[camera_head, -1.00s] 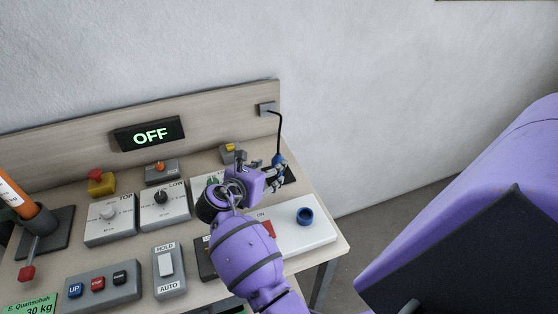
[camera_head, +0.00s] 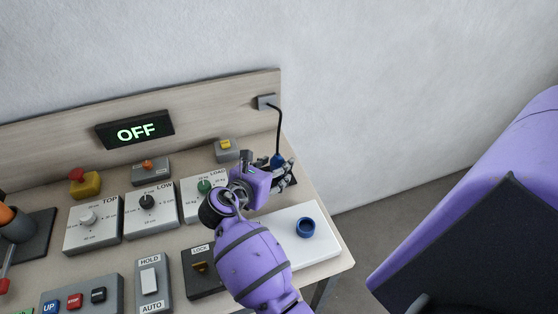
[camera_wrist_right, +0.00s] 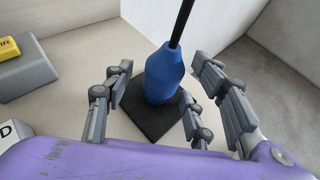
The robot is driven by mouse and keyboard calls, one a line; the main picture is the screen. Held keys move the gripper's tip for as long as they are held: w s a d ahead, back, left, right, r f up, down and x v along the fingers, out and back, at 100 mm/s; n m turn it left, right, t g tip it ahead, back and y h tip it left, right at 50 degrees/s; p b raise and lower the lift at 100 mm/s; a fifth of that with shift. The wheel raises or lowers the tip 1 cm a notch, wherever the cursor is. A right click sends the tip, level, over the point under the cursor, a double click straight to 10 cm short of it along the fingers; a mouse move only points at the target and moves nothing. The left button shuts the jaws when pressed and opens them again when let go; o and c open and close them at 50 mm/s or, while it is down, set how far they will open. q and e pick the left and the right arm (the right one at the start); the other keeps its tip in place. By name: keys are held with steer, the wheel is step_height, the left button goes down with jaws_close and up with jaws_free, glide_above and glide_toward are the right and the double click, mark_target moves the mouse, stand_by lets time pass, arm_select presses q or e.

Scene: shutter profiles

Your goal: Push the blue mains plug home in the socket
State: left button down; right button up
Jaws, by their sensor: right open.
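The blue mains plug (camera_wrist_right: 163,75) stands upright on a dark square base (camera_wrist_right: 137,112) in the right wrist view, with a black cord rising from its top. In the head view the plug (camera_head: 277,160) is partly hidden by my right gripper (camera_head: 283,174). My right gripper (camera_wrist_right: 168,105) is open, its fingers on both sides of the plug; I cannot tell if any touch it. A blue round socket-like ring (camera_head: 306,227) sits on a white plate (camera_head: 322,246), apart from the plug. My left gripper is not in view.
The cord runs up to a grey wall box (camera_head: 266,102) on the wooden backboard. A yellow-button box (camera_head: 224,150) and several dial panels lie left of my right arm. The display (camera_head: 136,131) reads OFF. The table's right edge is close to the white plate.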

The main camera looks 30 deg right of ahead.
steer(key=shift+a+r, duration=0.1)
steer(key=c, duration=1)
steer(key=shift+c, duration=1)
